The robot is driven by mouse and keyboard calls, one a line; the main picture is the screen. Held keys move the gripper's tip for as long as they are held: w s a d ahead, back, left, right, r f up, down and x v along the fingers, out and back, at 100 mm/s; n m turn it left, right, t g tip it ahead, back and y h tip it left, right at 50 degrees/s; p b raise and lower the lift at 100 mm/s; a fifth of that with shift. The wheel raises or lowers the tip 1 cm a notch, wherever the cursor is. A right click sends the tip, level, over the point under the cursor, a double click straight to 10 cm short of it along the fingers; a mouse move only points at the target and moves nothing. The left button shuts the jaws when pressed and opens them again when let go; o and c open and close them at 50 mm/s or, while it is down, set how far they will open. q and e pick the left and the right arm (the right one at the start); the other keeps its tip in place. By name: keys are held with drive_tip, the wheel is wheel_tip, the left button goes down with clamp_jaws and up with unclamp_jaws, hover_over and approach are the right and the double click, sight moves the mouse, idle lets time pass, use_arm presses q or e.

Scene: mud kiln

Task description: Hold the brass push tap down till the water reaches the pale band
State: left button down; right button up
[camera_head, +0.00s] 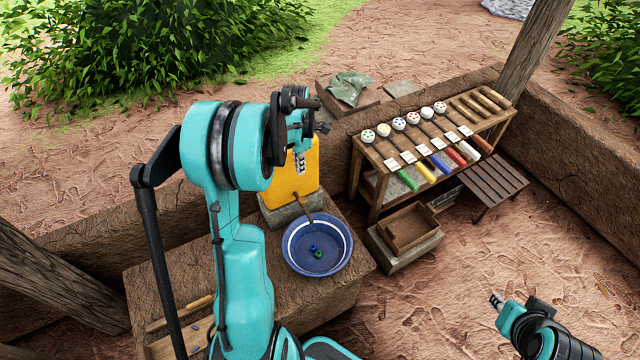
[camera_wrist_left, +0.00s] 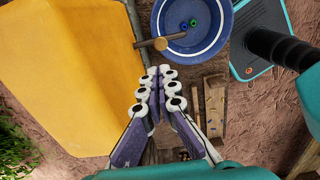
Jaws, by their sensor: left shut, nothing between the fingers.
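The yellow water container (camera_head: 288,180) stands on a grey block behind the blue basin (camera_head: 345,262). The brass push tap (camera_wrist_left: 160,44) reaches from the container over the basin's edge; its round head shows in the left wrist view. The basin has a pale band (camera_wrist_left: 216,38) inside near the rim and a small blue and a small green piece on its floor. I cannot make out the water level. My left gripper (camera_head: 300,163) is shut and empty, above and in front of the container; its fingertips (camera_wrist_left: 158,72) appear just short of the tap head. My right gripper (camera_head: 496,301) is far right, away from the basin.
A wooden rack (camera_head: 440,150) with several dotted knobs and coloured rolls stands to the right. A wooden box (camera_head: 408,229) sits below it, beside a slatted stool (camera_head: 480,185). Low mud walls enclose the area.

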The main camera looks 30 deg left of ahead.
sight(303, 199)
use_arm(q)
drive_tip(key=shift+w+d, duration=0.1)
drive_tip(key=shift+f, duration=0.1)
wheel_tip(303, 199, down, 14)
drive_tip(key=b, duration=0.3)
idle(0.4)
drive_tip(key=shift+b, duration=0.3)
